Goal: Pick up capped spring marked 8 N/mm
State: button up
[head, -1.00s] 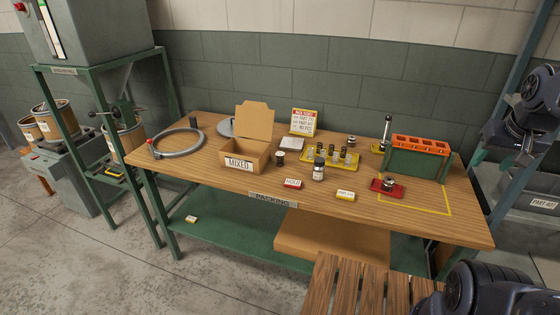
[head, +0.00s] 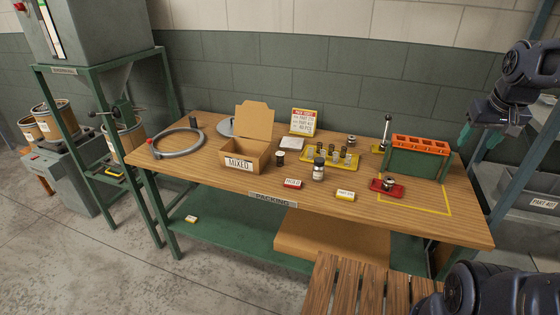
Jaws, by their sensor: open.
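Several small dark-capped cylinders (head: 331,152) stand on a yellow tray (head: 316,158) toward the back of the packing bench. A larger dark-capped cylinder with a white label (head: 319,172) stands upright in front of that tray. The markings are too small to read, so I cannot tell which one is marked 8 N/mm. My gripper (head: 478,137) is at the upper right, open and empty, with teal fingers. It is apart from all these items, to the right of the orange-topped green rack.
The wooden bench (head: 225,192) also holds an open cardboard box marked MIXED (head: 238,164), a grey hose ring (head: 178,154), a red tray with a metal part (head: 387,192) and the green rack (head: 418,166). Grey bins (head: 530,205) are at right.

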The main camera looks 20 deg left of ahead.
jog(key=w+a+r+n+g, duration=0.1)
jog(key=w+a+n, duration=0.4)
jog(key=w+a, duration=0.85)
jog(key=n+g, duration=0.3)
jog(key=n, duration=0.8)
send_over(280, 154)
jog(key=f, duration=2.5)
jog(key=shift+w+f, duration=0.15)
jog(key=shift+w, duration=0.2)
jog(key=shift+a+f, duration=0.15)
jog(key=shift+f, duration=0.35)
jog(key=f, duration=1)
jog(key=shift+s, duration=0.2)
jog(key=shift+c, duration=0.5)
